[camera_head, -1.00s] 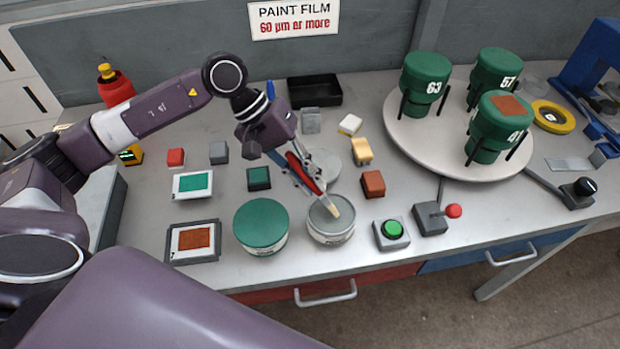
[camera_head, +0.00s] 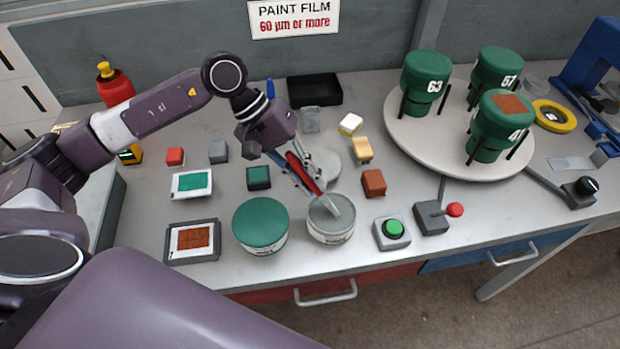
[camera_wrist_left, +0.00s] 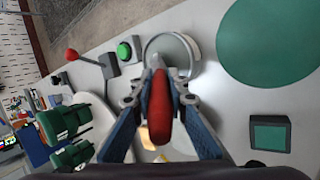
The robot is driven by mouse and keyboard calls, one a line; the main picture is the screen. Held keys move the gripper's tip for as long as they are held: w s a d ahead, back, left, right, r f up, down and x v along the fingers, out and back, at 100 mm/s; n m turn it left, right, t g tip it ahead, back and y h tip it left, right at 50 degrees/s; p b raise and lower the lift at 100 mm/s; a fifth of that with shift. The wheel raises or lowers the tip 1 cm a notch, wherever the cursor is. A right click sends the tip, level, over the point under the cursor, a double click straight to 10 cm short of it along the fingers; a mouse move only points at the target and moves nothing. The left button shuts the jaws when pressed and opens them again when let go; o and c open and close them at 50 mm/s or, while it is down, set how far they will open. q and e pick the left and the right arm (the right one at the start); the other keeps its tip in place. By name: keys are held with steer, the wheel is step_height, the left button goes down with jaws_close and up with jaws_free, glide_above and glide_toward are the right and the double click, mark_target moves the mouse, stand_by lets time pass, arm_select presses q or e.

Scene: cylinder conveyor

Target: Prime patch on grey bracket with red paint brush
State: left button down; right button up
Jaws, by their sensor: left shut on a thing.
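My left gripper (camera_head: 310,180) is shut on the red-handled paint brush (camera_head: 303,171), tilted down to the right. In the left wrist view the red handle (camera_wrist_left: 160,108) lies between the fingers. The brush's end is at the mouth of an open tin of grey paint (camera_head: 330,229) and looks grey; how deep it sits I cannot tell. Three green cylinders stand on the round turntable; the nearest (camera_head: 487,149) has a brown-red patch (camera_head: 508,104) on top. I cannot make out a grey bracket for certain. My right gripper is not in view.
A green-topped tin (camera_head: 260,220) stands left of the grey one. A green button box (camera_head: 392,233) and a red-knobbed lever (camera_head: 432,217) are to its right. Several small blocks and two framed colour cards lie on the bench. A black tray (camera_head: 315,90) is at the back.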

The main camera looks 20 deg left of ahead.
arm_select(q)
steer(key=shift+s+f+b, duration=0.1)
steer(key=shift+f+b, duration=0.1)
steer(key=shift+b, duration=0.4)
stand_by(1.3)
stand_by(0.5)
step_height(320, 180, up, 2)
steer(key=shift+p, duration=0.3)
steer(key=shift+r+p, duration=0.7)
steer(key=shift+r, duration=1.95)
